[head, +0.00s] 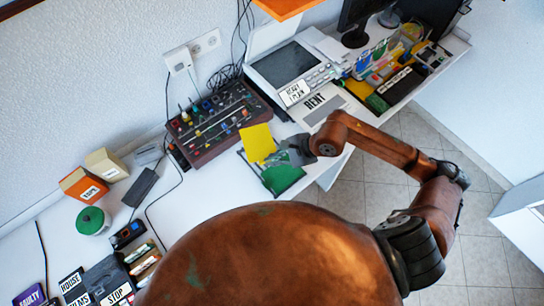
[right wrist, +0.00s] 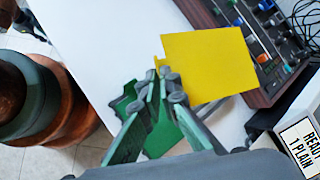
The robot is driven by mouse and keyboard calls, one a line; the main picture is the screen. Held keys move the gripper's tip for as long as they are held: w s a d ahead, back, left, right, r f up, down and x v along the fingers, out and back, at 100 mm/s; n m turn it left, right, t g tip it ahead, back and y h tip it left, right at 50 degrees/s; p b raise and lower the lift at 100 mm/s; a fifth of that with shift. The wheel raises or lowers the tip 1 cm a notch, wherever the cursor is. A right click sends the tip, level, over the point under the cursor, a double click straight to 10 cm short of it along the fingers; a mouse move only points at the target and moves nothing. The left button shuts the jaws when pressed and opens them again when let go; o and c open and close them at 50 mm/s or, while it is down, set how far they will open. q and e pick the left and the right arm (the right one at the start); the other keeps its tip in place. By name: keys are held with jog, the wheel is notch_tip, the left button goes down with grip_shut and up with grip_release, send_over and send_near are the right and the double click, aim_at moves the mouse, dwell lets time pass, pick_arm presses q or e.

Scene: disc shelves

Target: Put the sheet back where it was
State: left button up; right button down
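A flat yellow sheet (head: 258,143) shows beside the knobbed panel, above the white desk. In the right wrist view the yellow sheet (right wrist: 210,67) extends up and right from my fingertips, with a small notched tab at its near corner. My right gripper (head: 278,157) reaches in from the right; in the right wrist view its fingers (right wrist: 162,76) come together on that corner. Whether the sheet touches the desk or panel is unclear. A flat green piece (head: 283,179) shows below the gripper, partly hidden by the fingers in the wrist view. My left gripper is out of view.
The dark knobbed panel (head: 217,122) stands behind the sheet, with a white machine (head: 291,67) to its right. Cables, boxes and a green round container (head: 92,221) are at left. The desk middle (head: 200,190) is bare.

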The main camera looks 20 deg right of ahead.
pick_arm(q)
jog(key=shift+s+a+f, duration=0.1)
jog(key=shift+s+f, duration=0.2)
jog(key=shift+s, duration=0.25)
pick_arm(e)
jog(key=shift+w+d+f, duration=0.3)
jog(key=shift+w+f, duration=0.5)
jog(key=shift+f, duration=0.7)
jog(key=shift+w+d+f, duration=0.25)
jog(key=shift+w+f, duration=0.6)
jog(key=shift+f, duration=0.7)
jog(key=shift+w+d+f, duration=0.3)
jog(key=shift+w+f, duration=0.5)
jog(key=shift+f, duration=0.7)
pick_arm(q)
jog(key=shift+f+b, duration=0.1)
jog(key=shift+b, duration=0.3)
pick_arm(e)
jog(key=shift+f, duration=0.1)
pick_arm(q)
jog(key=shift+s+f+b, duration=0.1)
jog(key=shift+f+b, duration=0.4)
pick_arm(e)
jog(key=shift+f, duration=0.5)
jog(key=c, duration=2.2)
grip_release()
jog(key=shift+o, duration=0.2)
